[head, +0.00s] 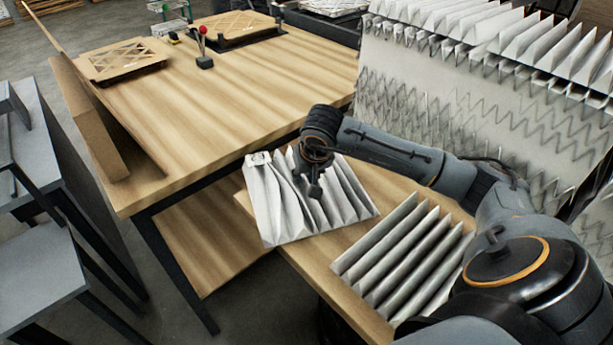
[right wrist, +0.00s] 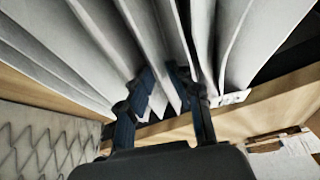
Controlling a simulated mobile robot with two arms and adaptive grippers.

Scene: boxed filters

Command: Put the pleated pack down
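A white pleated pack (head: 268,205) is at the middle of the head view, by the left end of the small wooden table. My right gripper (head: 313,190) reaches onto its pleats from above. In the right wrist view, the fingers (right wrist: 160,88) straddle pleats of the pack (right wrist: 95,50) and are shut on them. The pack overhangs the small table's left edge; the gap under it cannot be judged. A second white pleated pack (head: 405,262) lies on the small table, right of the held one. My left gripper is not in view.
The large wooden table (head: 225,100) has a wide clear middle. Cardboard frames (head: 120,60) and a red-topped stick on a black base (head: 204,58) stand toward its back. A tall stack of pleated packs (head: 450,95) stands at right. The small table (head: 320,272) has a bare front strip.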

